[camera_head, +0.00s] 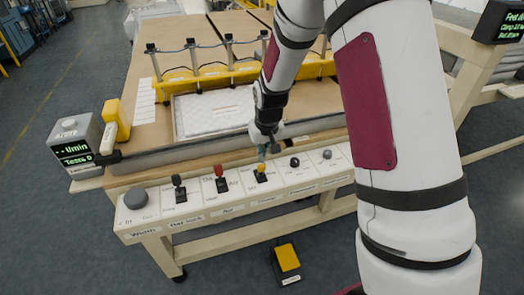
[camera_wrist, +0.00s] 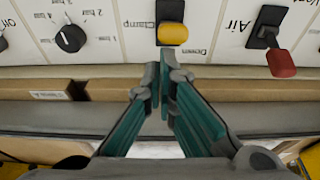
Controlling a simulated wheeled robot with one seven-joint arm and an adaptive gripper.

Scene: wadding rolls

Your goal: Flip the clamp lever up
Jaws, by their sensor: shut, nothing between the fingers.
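The clamp lever (camera_wrist: 173,34) has a yellow tip on a black base, on the white control panel. In the wrist view it stands beside the printed word "Clamp", with its tip toward the lower edge of the picture, near a "Down" label. In the head view the yellow lever (camera_head: 261,172) is partly hidden by my gripper (camera_head: 262,152). In the wrist view my gripper (camera_wrist: 164,78) has its green fingers shut and empty, with the tips just below the lever. I cannot tell whether they touch it.
A red lever (camera_head: 221,180) and a black lever (camera_head: 179,190) stand left of the clamp lever. Dark knobs (camera_head: 295,162) are to its right. Behind the panel, a yellow clamp bar (camera_head: 205,78) spans the table above white wadding (camera_head: 215,112). A yellow pedal (camera_head: 287,257) is on the floor.

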